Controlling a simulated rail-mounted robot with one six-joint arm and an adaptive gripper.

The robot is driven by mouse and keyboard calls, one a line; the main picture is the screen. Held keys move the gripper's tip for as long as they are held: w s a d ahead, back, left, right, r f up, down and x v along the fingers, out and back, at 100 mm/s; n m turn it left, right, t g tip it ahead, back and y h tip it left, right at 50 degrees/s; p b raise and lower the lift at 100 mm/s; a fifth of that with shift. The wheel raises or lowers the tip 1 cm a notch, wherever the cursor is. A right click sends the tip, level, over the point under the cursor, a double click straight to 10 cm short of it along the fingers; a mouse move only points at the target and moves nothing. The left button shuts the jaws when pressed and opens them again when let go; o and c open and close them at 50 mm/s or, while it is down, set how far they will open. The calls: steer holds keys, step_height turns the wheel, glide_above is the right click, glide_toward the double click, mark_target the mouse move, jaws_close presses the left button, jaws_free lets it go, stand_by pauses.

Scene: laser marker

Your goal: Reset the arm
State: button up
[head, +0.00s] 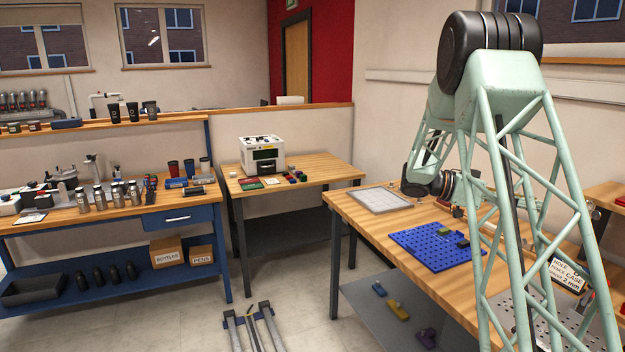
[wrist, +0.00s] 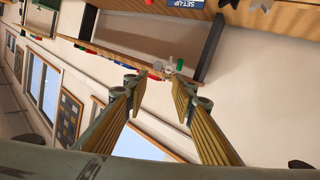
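My arm stands at the right of the head view, a pale green lattice frame with a black joint at the top. Its lower end hangs over the right-hand wooden table (head: 372,227). The gripper itself is mostly hidden behind the lattice there. In the wrist view my gripper (wrist: 155,82) shows two ribbed yellowish fingers with a clear gap between them. Nothing is held between them. The wrist view is tilted and looks past the fingers across the room to a wall, windows and a distant shelf.
A blue pegboard (head: 425,246) with small blocks and a pale grid plate (head: 380,200) lie on the right table. A white machine (head: 262,154) stands on the back table. A blue bench (head: 180,222) with bottles is at left. Floor between is partly clear, with rails (head: 254,330).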

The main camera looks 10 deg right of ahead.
steer(key=s+a+r+n+t+y, duration=0.2)
steer(key=s+a+r+n+y, duration=0.15)
steer(key=s+a, duration=0.7)
steer(key=s+a+r+n+t+y, duration=0.25)
steer(key=s+a+n, duration=0.3)
steer(key=a, duration=0.95)
steer(key=s+a+n+t+y, duration=0.2)
steer(key=s+a+n+y, duration=0.1)
steer(key=s+a, duration=0.4)
steer(key=s+a+n+t+y, duration=0.2)
steer(key=s+a+n, duration=0.3)
steer(key=a, duration=0.9)
steer(key=s+a+f+n+t+y, duration=0.1)
steer(key=s+a+n+t+y, duration=0.1)
steer(key=s+a, duration=0.7)
steer(key=shift+a+n+y+p, duration=0.3)
steer(key=shift+a+n+y, duration=0.5)
steer(key=shift+n+y, duration=0.15)
steer(key=shift+t, duration=0.25)
steer(key=shift+d, duration=0.1)
